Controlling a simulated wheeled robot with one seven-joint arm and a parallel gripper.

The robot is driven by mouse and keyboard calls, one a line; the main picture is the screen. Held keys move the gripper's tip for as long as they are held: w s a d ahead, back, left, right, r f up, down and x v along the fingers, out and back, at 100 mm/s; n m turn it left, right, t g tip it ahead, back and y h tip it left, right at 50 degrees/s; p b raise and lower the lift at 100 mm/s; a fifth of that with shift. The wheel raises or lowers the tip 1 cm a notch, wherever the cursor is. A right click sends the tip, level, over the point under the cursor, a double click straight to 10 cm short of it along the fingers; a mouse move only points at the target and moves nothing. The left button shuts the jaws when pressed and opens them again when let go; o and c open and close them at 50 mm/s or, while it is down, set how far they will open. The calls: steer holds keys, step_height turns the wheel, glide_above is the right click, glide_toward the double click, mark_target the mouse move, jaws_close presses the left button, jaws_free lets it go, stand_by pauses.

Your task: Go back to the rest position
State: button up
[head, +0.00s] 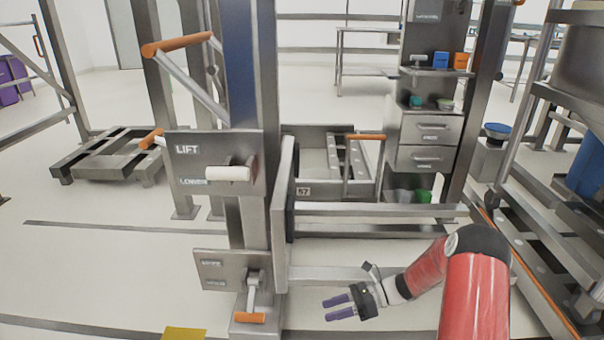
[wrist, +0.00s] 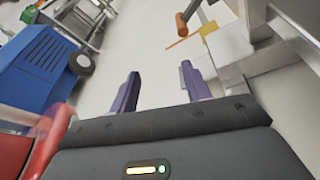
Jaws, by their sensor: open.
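My gripper (head: 339,308) is open and empty, with two purple fingers pointing left in the head view. It is over the pale floor, right of the lower lever with the orange grip (head: 250,317) and apart from it. The red arm reaches in from the lower right. In the wrist view my gripper (wrist: 160,88) shows both fingers spread, with only floor between them. The lift panel (head: 187,165) with LIFT and LOWER labels and a white-gripped handle (head: 228,173) stands above and left of my gripper.
A steel post (head: 252,80) carries the panels and an orange-gripped lever (head: 178,44). Steel rails (head: 370,210) run behind my gripper. A rack (head: 560,230) stands close on the right. A drawer cabinet (head: 428,130) is farther back. A blue machine (wrist: 45,60) is at the left in the wrist view.

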steer(key=s+d+r+n+t+h+p, duration=0.2)
steer(key=s+r+n+h, duration=0.5)
steer(key=r, duration=0.9)
steer(key=s+d+r+n+t+h+p, duration=0.3)
steer(key=s+r+n+h, duration=0.5)
steer(key=s+r+n, duration=0.6)
steer(key=s+d+r+t, duration=0.1)
steer(key=s+r+t, duration=0.1)
steer(key=s+r, duration=0.1)
steer(key=shift+s+d+r+t, duration=0.25)
steer(key=shift+s+d+t, duration=0.15)
steer(key=shift+s, duration=0.25)
